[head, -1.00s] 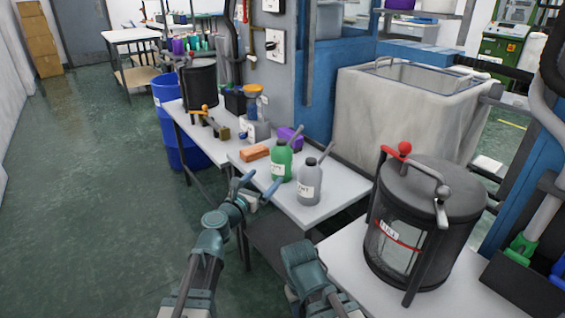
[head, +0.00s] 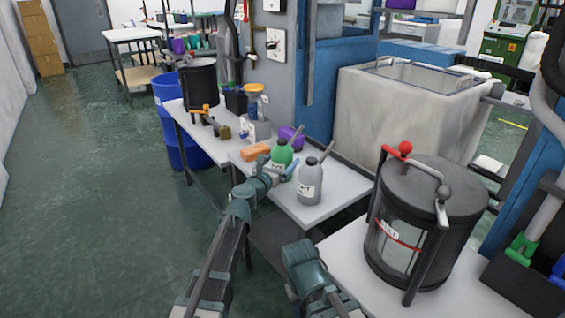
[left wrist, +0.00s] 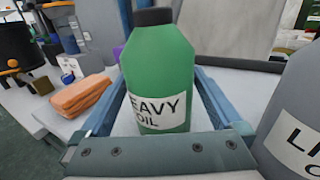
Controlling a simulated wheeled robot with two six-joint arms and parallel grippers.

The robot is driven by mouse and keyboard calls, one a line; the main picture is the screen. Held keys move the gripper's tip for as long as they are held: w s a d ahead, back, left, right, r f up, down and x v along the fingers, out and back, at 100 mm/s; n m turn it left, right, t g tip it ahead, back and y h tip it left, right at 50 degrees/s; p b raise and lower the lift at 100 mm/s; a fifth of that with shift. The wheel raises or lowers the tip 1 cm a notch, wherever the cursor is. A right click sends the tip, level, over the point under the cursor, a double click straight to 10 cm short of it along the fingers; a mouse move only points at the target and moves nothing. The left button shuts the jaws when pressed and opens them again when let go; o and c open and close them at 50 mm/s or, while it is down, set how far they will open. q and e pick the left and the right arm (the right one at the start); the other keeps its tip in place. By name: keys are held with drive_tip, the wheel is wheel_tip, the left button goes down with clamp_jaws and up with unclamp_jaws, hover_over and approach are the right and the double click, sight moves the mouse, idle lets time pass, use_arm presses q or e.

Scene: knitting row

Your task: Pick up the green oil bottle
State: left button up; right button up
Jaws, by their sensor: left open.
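The green oil bottle (head: 281,153), with a dark cap and a white label, stands upright on the light table beside a grey bottle (head: 310,183). In the left wrist view the green bottle (left wrist: 160,75) fills the middle, its label reading "HEAVY OIL", partly cut off. My left gripper (head: 277,180) is open at the bottle, with one blue finger on each side of it in the left wrist view (left wrist: 162,95). I cannot tell whether the fingers touch it. Part of my right arm shows at the bottom of the head view, but I cannot make out its gripper.
The grey bottle (left wrist: 295,120) stands close on the right. An orange block (head: 256,152) lies to the left and a purple object (head: 291,138) behind. A black lidded drum (head: 425,225) stands at the right. Floor at the left is clear.

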sight(283, 149)
use_arm(q)
drive_tip(key=shift+w+d, duration=0.1)
drive_tip(key=shift+w, duration=0.05)
drive_tip(key=shift+c, duration=0.3)
drive_tip(key=c, duration=1.3)
drive_tip(key=shift+c, duration=0.2)
drive_tip(key=shift+r, duration=0.1)
drive_tip(key=shift+r+p, duration=0.45)
drive_tip(key=shift+p, duration=0.05)
wheel_tip(283, 149, up, 3)
drive_tip(key=p, duration=0.2)
drive_tip(key=shift+f+p, duration=0.1)
drive_tip(key=shift+p, duration=0.3)
drive_tip(key=s+a+r+p, duration=0.1)
drive_tip(key=s+a, duration=0.1)
drive_tip(key=s, duration=1.3)
drive_tip(key=shift+s, duration=0.4)
